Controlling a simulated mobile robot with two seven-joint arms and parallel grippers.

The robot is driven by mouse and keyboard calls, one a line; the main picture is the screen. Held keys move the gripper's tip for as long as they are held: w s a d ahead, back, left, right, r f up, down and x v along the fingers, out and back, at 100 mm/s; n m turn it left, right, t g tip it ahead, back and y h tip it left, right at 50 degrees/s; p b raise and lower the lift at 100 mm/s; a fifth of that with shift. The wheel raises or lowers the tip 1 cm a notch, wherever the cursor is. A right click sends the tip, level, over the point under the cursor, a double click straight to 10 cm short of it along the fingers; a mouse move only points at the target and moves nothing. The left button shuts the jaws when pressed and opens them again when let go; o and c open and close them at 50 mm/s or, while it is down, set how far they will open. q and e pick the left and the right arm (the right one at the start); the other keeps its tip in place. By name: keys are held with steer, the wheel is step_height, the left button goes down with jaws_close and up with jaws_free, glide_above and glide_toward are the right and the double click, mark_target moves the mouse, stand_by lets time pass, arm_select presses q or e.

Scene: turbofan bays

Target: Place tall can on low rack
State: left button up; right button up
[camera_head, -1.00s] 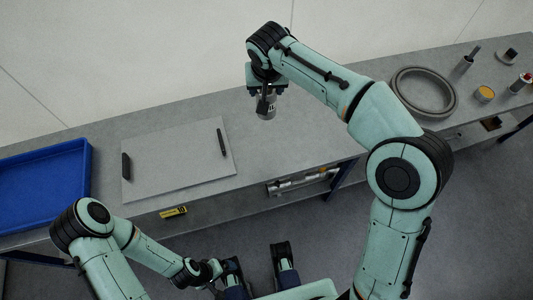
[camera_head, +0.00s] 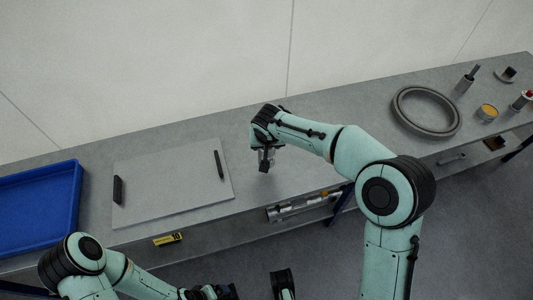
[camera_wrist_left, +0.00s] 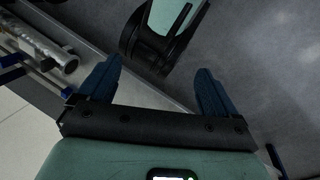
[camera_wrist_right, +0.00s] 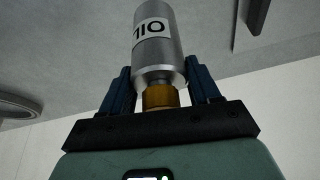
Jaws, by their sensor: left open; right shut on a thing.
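My right gripper (camera_wrist_right: 158,88) is shut on a silver can (camera_wrist_right: 157,45) with a white label reading "OIL" and a brass-coloured neck between the fingers. In the head view, this gripper (camera_head: 266,152) hangs over the bench near its middle, and the can is mostly hidden by the hand. My left gripper (camera_wrist_left: 157,88) is open and empty above the floor in front of the bench. A lower shelf with metal tubes (camera_head: 300,208) shows under the bench's front edge; I cannot tell if it is the low rack.
A blue tray (camera_head: 77,212) and a grey board with black handles (camera_head: 170,195) lie on the left of the bench.

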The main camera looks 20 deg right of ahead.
step_height(320, 180, down, 5)
steer(key=shift+r+b, duration=0.15)
steer(key=shift+b, duration=0.3)
arm_select(q)
steer(key=shift+w+a+f+t, duration=0.3)
steer(key=shift+w+a+f, duration=0.1)
steer(key=shift+w+f, duration=0.35)
steer(key=shift+w, duration=0.15)
arm_select(e)
steer(key=shift+f, duration=0.25)
steer(key=shift+f, duration=0.1)
steer(key=o, duration=1.2)
steer(key=shift+c, duration=0.2)
arm_select(q)
steer(key=shift+w+a, duration=0.1)
steer(key=shift+w, duration=0.05)
steer(key=shift+g, duration=0.5)
steer(key=s+r, duration=0.1)
steer(key=s+d+p, duration=0.1)
steer(key=s+r+p, duration=0.1)
steer(key=shift+s+d+r, duration=0.3)
steer(key=shift+d+r, duration=0.05)
arm_select(e)
steer(key=v, duration=1.2)
steer(key=shift+r, duration=0.25)
